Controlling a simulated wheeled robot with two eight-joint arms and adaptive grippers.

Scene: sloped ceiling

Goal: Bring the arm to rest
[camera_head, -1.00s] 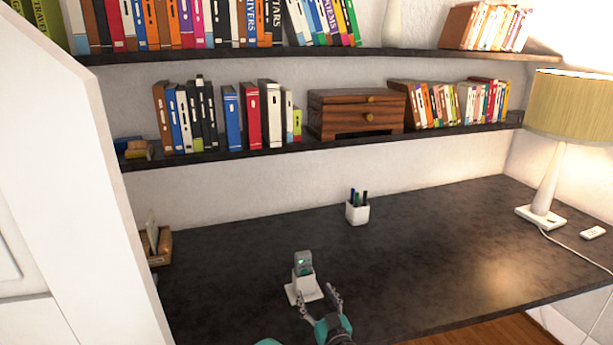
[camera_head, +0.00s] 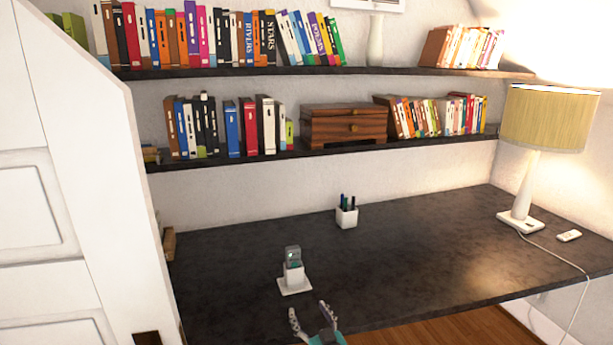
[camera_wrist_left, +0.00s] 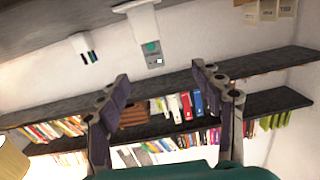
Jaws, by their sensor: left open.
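My left gripper (camera_head: 309,312) is at the bottom of the head view, over the front edge of the dark desk (camera_head: 400,262). Its two fingers are spread apart, with nothing between them. A grey handset (camera_head: 293,254) stands upright in a white holder (camera_head: 294,275) on the desk, beyond the fingertips and apart from them. In the left wrist view, which looks upside down, the open fingers (camera_wrist_left: 161,76) frame the shelves, and the handset (camera_wrist_left: 153,52) shows at the top centre. My right gripper is in neither view.
A white pen cup (camera_head: 347,216) stands farther back on the desk. A lamp (camera_head: 522,215) and a small white remote (camera_head: 569,236) are at the right. Two shelves (camera_head: 340,147) of books hang above. A white panelled door (camera_head: 40,220) is at the left. The desk's middle is bare.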

